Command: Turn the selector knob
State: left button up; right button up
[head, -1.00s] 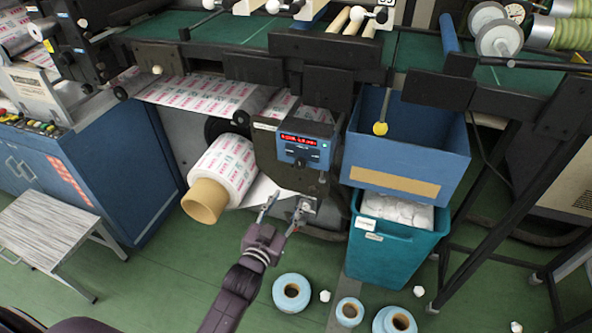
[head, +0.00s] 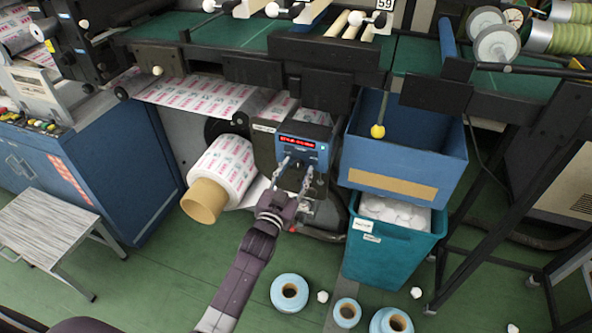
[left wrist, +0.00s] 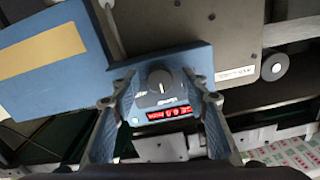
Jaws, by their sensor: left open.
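The selector knob (left wrist: 159,82) is a dark round knob with a white pointer line on a blue control box (left wrist: 185,62), above a red lit display (left wrist: 162,115) in the left wrist view. In the head view the blue box (head: 318,150) shows its red display (head: 298,142), and the knob is largely hidden by my gripper. My left gripper (head: 296,172) is open in front of the box. In the left wrist view its fingers (left wrist: 163,82) stand on either side of the knob, with visible gaps. My right gripper is not in view.
A printed paper roll (head: 226,170) on a cardboard core sits left of the box. A blue bin (head: 405,165) and a teal bin (head: 385,255) with white scraps stand to the right. Blue rolls (head: 290,292) lie on the green floor below.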

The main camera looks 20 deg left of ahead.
pick_arm(q)
jog(key=shift+c, duration=0.7)
grip_shut()
jog(key=shift+m, duration=0.3)
jog(key=m, duration=0.4)
jog(key=shift+b, duration=0.3)
jog(key=shift+m+b, duration=0.35)
jog(key=shift+m, duration=1.75)
jog(key=shift+o, duration=0.7)
grip_release()
